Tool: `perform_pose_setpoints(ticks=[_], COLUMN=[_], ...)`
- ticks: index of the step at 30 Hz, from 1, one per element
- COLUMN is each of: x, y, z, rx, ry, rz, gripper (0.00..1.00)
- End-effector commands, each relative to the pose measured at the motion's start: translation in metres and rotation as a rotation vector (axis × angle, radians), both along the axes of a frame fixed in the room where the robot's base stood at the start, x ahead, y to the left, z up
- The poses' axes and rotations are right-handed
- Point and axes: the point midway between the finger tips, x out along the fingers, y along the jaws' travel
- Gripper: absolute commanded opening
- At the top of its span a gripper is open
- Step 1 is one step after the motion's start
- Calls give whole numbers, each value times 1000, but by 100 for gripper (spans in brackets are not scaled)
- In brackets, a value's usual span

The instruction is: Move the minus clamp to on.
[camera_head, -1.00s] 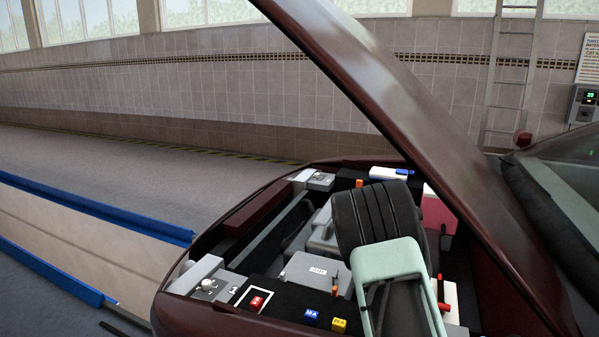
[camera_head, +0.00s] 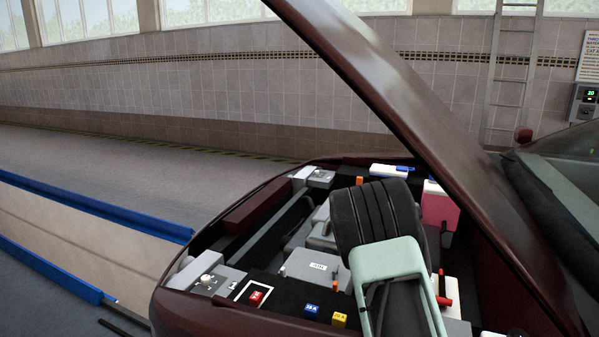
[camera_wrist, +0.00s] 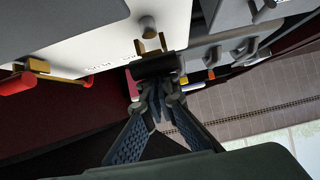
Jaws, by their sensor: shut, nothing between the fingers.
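In the wrist view, a white battery top (camera_wrist: 85,45) carries the printed word PLUS. The minus clamp (camera_wrist: 151,46) shows as brass jaws with a dark block, beside a grey post. I cannot tell whether the jaws are around the post. My gripper (camera_wrist: 160,88) is shut and empty, its fingertips close to the dark block; contact is unclear. A red-ended clamp (camera_wrist: 18,82) lies at the left near the PLUS label. In the head view, the red clamp (camera_head: 442,289) shows right of my arm, which hides my gripper and the minus clamp.
The raised hood (camera_head: 420,110) slants over the engine bay. A grey box (camera_head: 312,263), a red block (camera_head: 256,296), a blue block (camera_head: 311,311) and a yellow block (camera_head: 339,319) sit left of my arm. Grey metal fittings (camera_wrist: 225,40) lie right of the clamp.

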Motion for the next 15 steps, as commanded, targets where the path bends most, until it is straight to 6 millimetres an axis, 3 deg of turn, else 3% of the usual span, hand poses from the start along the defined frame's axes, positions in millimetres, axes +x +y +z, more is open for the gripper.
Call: perform_pose_setpoints(ticks=[10, 15], x=[-7, -6], y=[3, 3], z=[-22, -14], rx=[0, 0], ry=[1, 0], rz=[0, 0], gripper=[0, 0])
